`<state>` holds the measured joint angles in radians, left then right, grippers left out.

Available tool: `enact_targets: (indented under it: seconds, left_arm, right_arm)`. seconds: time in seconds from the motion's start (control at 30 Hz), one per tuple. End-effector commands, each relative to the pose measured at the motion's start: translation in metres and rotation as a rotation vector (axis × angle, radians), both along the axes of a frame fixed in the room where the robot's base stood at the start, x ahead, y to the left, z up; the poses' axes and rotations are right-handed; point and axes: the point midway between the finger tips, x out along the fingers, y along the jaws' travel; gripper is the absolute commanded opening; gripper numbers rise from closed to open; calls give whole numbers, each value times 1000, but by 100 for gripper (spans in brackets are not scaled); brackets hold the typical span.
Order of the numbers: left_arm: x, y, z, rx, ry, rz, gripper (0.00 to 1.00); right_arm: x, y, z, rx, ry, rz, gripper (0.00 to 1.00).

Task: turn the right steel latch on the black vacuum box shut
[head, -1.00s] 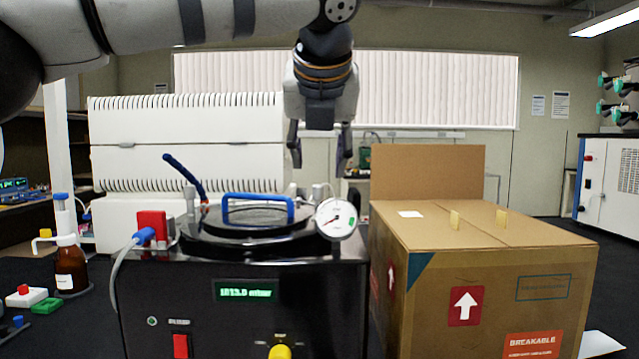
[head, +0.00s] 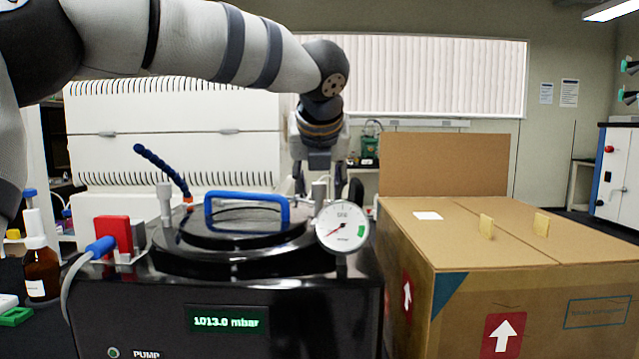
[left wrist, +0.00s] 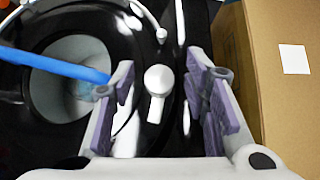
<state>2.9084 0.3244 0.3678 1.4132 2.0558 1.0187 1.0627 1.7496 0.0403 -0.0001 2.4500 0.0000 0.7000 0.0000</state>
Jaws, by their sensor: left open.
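The black vacuum box (head: 330,300) stands in front of me, with a round lid and a blue handle (head: 247,197) on top. The right steel latch (left wrist: 157,82) has a round head and a short lever pointing down in the left wrist view. In the head view it shows as a small steel post (head: 319,190) behind the gauge, its lower part hidden. My left gripper (head: 320,184) points down, open, over the box's right side. In the left wrist view, the fingers of my left gripper (left wrist: 165,85) lie on either side of the latch, apparently not touching it. My right gripper is not in view.
A white pressure gauge (head: 343,227) stands just in front of the latch. A tall cardboard box (head: 480,240) stands close on the right. The left steel latch (head: 165,202), a red block (head: 113,233) and a blue hose (head: 160,168) are on the left.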

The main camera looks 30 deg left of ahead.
Motion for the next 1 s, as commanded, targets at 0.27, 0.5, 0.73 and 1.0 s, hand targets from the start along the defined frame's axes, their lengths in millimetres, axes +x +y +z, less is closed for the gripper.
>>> enact_targets:
  seconds: [0.27,0.5,0.73,1.0]
  left_arm:
    - [4,3,-4,0,-2,0,42]
    - [4,3,-4,0,-2,-1,0]
    - [4,3,-4,1,-1,-6,0]
    - [3,3,-4,-3,-1,-105,0]
  right_arm:
    - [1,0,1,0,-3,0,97]
    - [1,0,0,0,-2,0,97]
    - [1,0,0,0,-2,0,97]
    - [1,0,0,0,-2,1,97]
